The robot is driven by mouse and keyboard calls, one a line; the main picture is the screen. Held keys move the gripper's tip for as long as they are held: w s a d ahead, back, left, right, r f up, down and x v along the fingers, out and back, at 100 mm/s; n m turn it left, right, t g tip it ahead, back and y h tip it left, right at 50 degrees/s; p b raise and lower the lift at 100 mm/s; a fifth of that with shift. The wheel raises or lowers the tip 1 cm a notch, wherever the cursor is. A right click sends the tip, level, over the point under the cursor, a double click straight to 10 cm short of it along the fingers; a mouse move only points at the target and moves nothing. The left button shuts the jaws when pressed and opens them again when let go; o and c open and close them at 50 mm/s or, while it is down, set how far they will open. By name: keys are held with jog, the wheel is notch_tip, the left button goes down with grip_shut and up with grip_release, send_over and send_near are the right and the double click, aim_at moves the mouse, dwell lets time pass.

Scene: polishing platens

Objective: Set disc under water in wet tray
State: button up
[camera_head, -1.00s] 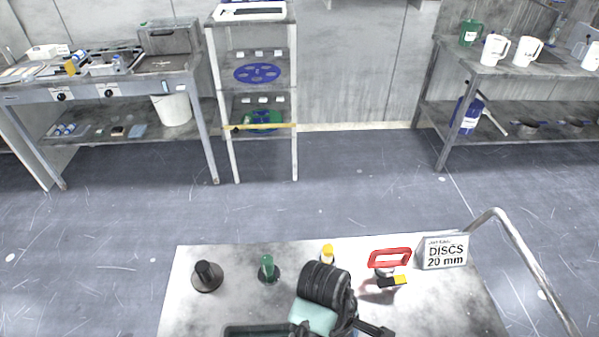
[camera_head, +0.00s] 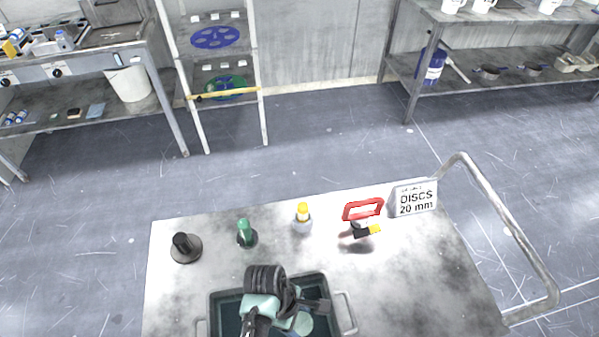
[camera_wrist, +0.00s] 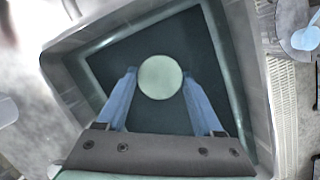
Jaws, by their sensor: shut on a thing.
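The disc (camera_wrist: 160,77) is round and pale green. My gripper (camera_wrist: 160,88) is shut on it, with one blue finger on each side in the wrist view. The wet tray (camera_wrist: 245,90) is a grey, steep-walled tray with a dark teal inside, and the disc shows against its floor. In the head view the wet tray (camera_head: 212,305) is at the front of the cart top, and my arm reaches over it. The pale disc (camera_head: 301,323) shows partly there, inside the tray outline. I cannot tell whether the disc is above or under the water.
Behind the tray on the cart stand a black knob-like piece (camera_head: 182,247), a green one (camera_head: 244,234), a yellow-capped bottle (camera_head: 303,219), a red-handled item (camera_head: 363,210) and a DISCS 20 mm sign (camera_head: 416,199). The cart top's right side (camera_head: 420,275) is clear.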

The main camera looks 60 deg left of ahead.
jog(key=shift+f, duration=0.2)
jog(key=shift+f, duration=0.1)
jog(key=o, duration=1.4)
jog(key=shift+o, duration=0.2)
